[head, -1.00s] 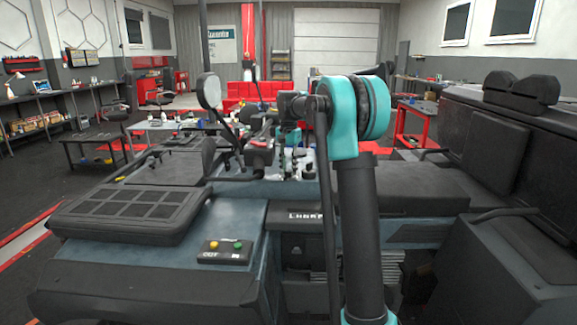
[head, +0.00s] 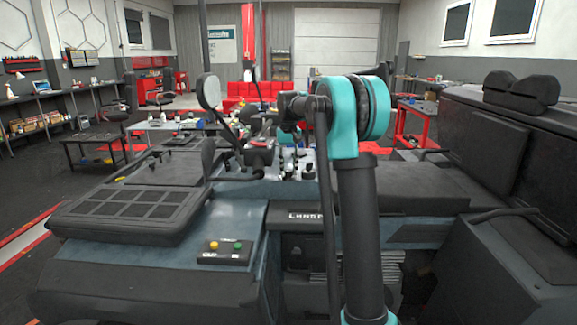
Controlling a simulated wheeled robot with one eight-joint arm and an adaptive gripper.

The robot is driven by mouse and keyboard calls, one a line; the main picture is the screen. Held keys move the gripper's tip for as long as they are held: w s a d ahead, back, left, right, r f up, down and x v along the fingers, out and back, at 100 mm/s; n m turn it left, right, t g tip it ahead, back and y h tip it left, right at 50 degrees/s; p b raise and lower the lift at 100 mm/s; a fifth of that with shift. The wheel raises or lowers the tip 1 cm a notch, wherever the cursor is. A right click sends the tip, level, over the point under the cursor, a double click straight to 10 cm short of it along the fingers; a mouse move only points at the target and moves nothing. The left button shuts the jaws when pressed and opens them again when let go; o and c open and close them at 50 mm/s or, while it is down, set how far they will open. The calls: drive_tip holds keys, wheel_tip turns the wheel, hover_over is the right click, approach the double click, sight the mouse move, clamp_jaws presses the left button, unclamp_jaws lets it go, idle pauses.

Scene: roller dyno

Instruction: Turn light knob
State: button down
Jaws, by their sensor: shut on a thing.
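My arm's wrist (head: 293,104) reaches forward over the vehicle's control area. My gripper (head: 289,138) is small and dark in the head view, in front of the cluster of levers on the control panel (head: 262,165). It is shut at the panel, on what seems to be the light knob. The knob itself is too small and too covered to make out. The fingertips cannot be told apart from the levers behind them.
A round mirror (head: 209,91) stands left of my wrist. A black vented panel (head: 135,208) lies at left. A dark seat (head: 415,186) is at right.

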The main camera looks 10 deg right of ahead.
sight(288, 170)
drive_tip(key=shift+a+n, duration=0.1)
drive_tip(key=shift+n, duration=0.5)
drive_tip(key=c, duration=1.2)
unclamp_jaws()
drive_tip(key=shift+r, duration=0.1)
wheel_tip(288, 170, up, 12)
